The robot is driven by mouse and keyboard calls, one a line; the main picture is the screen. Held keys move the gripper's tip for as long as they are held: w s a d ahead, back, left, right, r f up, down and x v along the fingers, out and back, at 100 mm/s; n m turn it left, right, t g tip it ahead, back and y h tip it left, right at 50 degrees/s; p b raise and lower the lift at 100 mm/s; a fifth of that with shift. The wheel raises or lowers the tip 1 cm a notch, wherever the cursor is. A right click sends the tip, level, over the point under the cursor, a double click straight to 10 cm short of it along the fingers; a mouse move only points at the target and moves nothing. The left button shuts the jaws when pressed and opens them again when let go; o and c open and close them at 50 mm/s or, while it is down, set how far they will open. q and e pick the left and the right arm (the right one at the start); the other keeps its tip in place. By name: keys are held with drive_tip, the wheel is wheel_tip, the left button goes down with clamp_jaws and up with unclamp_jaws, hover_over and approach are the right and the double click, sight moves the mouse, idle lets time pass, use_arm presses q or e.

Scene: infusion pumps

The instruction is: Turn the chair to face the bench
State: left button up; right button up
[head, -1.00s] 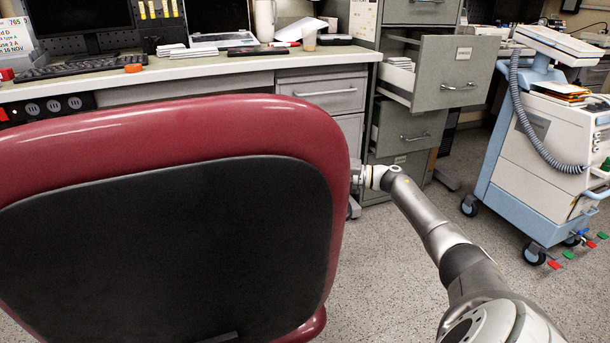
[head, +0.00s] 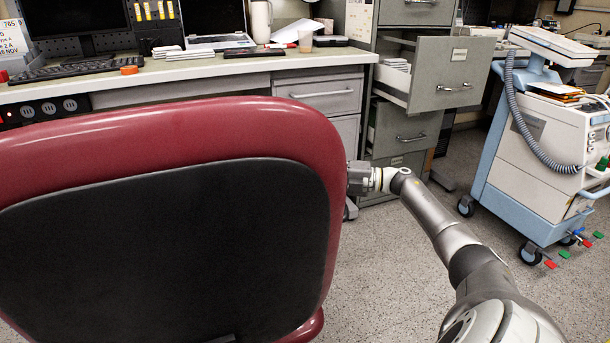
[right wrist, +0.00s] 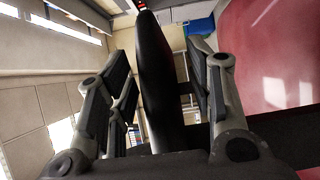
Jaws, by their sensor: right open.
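The chair shows from behind in the head view, with a red rim and black back panel (head: 170,240). It stands close in front of the bench (head: 210,68), filling the left half. My right gripper (head: 358,178) is beside the backrest's right edge, its fingers hidden behind it. In the right wrist view my right gripper (right wrist: 160,75) is open, with its fingers on either side of a long black part (right wrist: 155,80), seemingly the chair's armrest. I cannot tell whether they touch it. The red chair back (right wrist: 270,60) is at the right there. My left gripper is not in view.
A grey filing cabinet (head: 405,130) with an open upper drawer (head: 445,72) stands right of the bench. A white and blue wheeled cart (head: 535,150) stands at the right. A keyboard (head: 70,70) lies on the bench.

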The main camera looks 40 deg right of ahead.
drive_tip(key=v, duration=0.8)
drive_tip(key=shift+s+d, duration=0.2)
drive_tip(key=shift+s, duration=0.1)
drive_tip(key=shift+f, duration=0.1)
